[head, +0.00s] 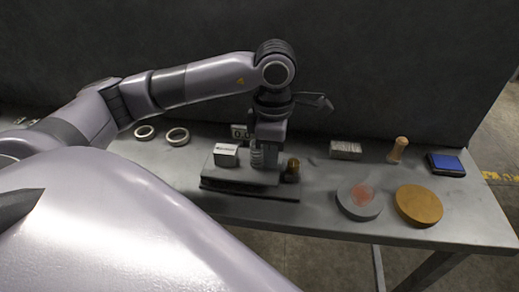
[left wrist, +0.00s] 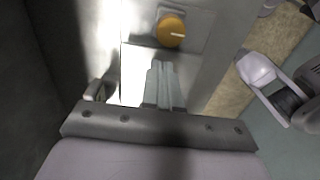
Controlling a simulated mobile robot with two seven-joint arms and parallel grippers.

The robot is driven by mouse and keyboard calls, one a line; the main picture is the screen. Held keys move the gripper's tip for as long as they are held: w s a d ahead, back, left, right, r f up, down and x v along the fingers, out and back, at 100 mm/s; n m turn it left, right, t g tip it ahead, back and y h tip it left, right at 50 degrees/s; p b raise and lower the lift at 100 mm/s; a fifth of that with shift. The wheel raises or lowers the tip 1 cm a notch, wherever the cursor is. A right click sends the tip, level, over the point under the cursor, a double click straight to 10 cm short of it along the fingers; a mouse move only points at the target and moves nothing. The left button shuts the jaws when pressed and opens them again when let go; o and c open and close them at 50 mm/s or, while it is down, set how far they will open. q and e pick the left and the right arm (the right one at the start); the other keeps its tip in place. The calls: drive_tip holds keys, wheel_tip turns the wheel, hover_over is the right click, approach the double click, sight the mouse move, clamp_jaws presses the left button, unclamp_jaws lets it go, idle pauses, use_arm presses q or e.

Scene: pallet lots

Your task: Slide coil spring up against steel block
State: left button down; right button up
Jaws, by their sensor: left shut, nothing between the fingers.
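My left gripper (head: 266,160) points down over a grey platform (head: 222,177) on the bench. Its fingers are shut and empty; they also show together in the left wrist view (left wrist: 160,85). The coil spring (head: 256,157) appears as a small ribbed upright thing close beside the fingers; I cannot tell whether they touch. A pale block (head: 226,155) with a dark marking stands to its left, with a small gap. A grey block (head: 345,150) lies farther right on the bench. I cannot tell for sure which is the steel block. My right gripper is not in view.
Two discs (head: 419,206), a wooden peg (head: 397,150) and a blue pad (head: 446,164) are right.

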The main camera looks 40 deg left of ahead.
use_arm(q)
drive_tip(key=shift+s+a, duration=0.55)
drive_tip(key=shift+a, duration=0.35)
idle(0.8)
drive_tip(key=shift+w+d, duration=0.25)
drive_tip(key=shift+d, duration=0.1)
drive_tip(key=shift+w+d+b, duration=0.1)
drive_tip(key=shift+d+b, duration=0.1)
drive_tip(key=shift+b, duration=0.1)
drive_tip(key=shift+r, duration=0.1)
wheel_tip(320, 180, up, 8)
drive_tip(key=p, duration=0.5)
idle(0.5)
idle(0.5)
